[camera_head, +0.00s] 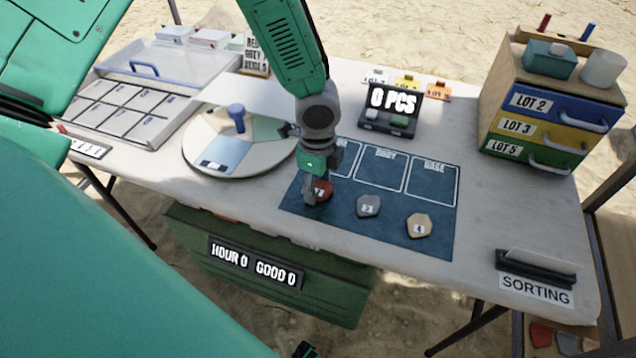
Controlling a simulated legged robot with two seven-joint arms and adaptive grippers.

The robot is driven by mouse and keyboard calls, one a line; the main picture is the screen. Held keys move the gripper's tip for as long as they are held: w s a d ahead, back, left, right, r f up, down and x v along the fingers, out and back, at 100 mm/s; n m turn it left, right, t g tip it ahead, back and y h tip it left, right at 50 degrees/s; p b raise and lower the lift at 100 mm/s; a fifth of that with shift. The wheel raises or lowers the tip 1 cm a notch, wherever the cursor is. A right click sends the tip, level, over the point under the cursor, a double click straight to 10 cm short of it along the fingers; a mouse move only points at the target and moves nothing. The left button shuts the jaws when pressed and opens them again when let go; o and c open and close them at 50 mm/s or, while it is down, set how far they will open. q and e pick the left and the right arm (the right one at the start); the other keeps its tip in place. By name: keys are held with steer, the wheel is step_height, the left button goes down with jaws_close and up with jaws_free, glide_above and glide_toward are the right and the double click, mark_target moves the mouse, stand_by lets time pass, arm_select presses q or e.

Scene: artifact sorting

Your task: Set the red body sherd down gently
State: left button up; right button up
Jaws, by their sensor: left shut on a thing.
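My left gripper (314,192) reaches down to the left end of the dark blue sorting mat (336,222). It is shut on the red body sherd (324,190), which shows as a small red piece partly hidden by the fingers. The sherd is at or just above the mat; I cannot tell whether it touches. A grey sherd (368,206) and a tan sherd (419,226) lie on the mat to its right. The mat's outlined boxes, one marked BODY (381,168) and another marked BASE (432,183), are empty.
A round turntable (205,150) with a blue knob stands left of the mat. A compartment tray (128,112) is further left. A 0 PCS display (392,100) stands behind the mat. A drawer cabinet (545,115) is at the back right. A SORTING sign (536,290) sits at the right front.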

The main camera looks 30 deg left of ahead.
arm_select(q)
steer(key=shift+a, duration=0.1)
steer(key=shift+a+f, duration=0.1)
steer(key=shift+f, duration=0.25)
steer(key=o, duration=1)
steer(key=shift+o, duration=0.2)
